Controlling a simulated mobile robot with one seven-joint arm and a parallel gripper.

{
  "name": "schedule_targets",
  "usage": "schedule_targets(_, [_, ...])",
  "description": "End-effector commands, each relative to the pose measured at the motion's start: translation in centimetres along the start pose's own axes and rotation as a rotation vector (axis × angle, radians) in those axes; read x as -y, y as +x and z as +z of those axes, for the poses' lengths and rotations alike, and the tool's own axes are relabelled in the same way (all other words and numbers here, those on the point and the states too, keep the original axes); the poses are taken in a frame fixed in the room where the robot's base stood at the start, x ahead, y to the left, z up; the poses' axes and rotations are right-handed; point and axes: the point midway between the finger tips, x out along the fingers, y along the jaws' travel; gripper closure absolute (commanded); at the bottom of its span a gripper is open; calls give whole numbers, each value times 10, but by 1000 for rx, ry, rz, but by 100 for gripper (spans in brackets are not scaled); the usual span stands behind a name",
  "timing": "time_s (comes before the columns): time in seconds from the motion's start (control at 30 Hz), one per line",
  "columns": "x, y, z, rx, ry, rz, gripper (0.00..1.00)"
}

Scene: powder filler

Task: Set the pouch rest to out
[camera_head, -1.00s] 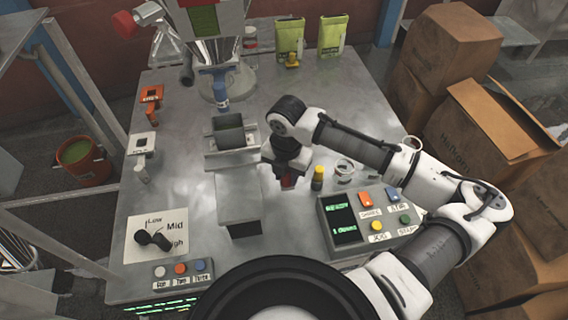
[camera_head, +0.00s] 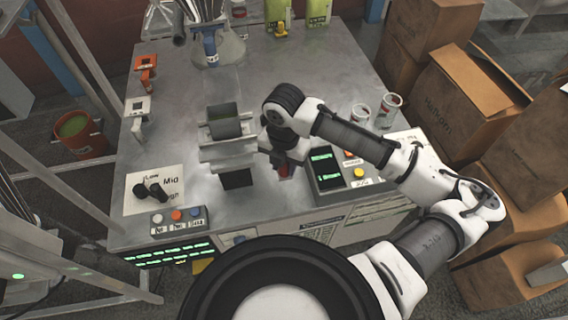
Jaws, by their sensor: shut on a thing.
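A grey metal slide (camera_head: 229,154) lies in front of the dark grey cradle (camera_head: 225,120) at the middle of the table; I take this assembly to be the pouch rest. The slide's dark front end (camera_head: 237,179) faces the near table edge. My gripper (camera_head: 285,172) points down just right of the slide, over the table. It is shut on a small red thing, of which only a little shows below the jaws. Whether the red thing joins the slide is hidden by the gripper.
A display panel with buttons (camera_head: 328,166) stands close right of my gripper. Two jars (camera_head: 360,116) (camera_head: 388,106) stand behind my forearm. A small button box (camera_head: 178,218) and a Low-Mid-High dial sheet (camera_head: 137,198) are at the front left. Boxes (camera_head: 468,95) stand at right.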

Motion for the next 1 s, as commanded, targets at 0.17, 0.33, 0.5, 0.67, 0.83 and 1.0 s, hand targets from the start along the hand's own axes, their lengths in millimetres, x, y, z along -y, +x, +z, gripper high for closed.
schedule_targets(0.17, [1, 0, -2, -4, -3, -4, 100])
schedule_targets(0.33, [2, 0, -3, -7, -4, -5, 100])
schedule_targets(0.5, [2, 1, -3, -8, -4, -7, 62])
schedule_targets(0.67, [1, 0, -2, -5, -2, -5, 49])
schedule_targets(0.83, [1, 0, -2, -4, -2, -3, 49])
schedule_targets(1.0, [1, -8, -1, -2, -1, -3, 49])
